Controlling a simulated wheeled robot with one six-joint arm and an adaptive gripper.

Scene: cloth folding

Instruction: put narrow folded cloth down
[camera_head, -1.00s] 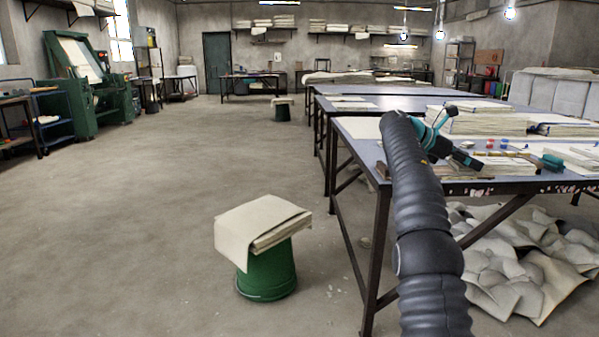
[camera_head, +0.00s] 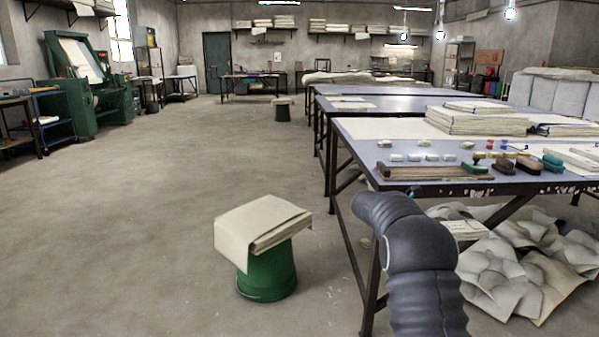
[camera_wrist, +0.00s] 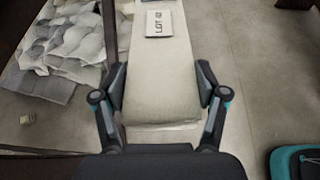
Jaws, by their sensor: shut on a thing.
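In the wrist view my gripper (camera_wrist: 162,82) is shut on the narrow folded cloth (camera_wrist: 160,95), with one finger on each long side. The cloth is a long cream strip, with a pale label (camera_wrist: 158,22) reading like "LOT 42" near its far end. In the head view a small cream folded stack (camera_head: 465,229) shows beside my arm, below the table's front edge; it looks like the held cloth, partly hidden by the arm. The gripper itself is hidden there.
The blue-grey work table (camera_head: 350,126) carries folded stacks (camera_head: 475,120), brushes and small blocks. Crumpled grey sheets (camera_head: 530,262) lie on the floor below it. A green bucket (camera_head: 266,275) with folded cream cloth on top (camera_head: 262,222) stands left. Open concrete floor lies beyond it.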

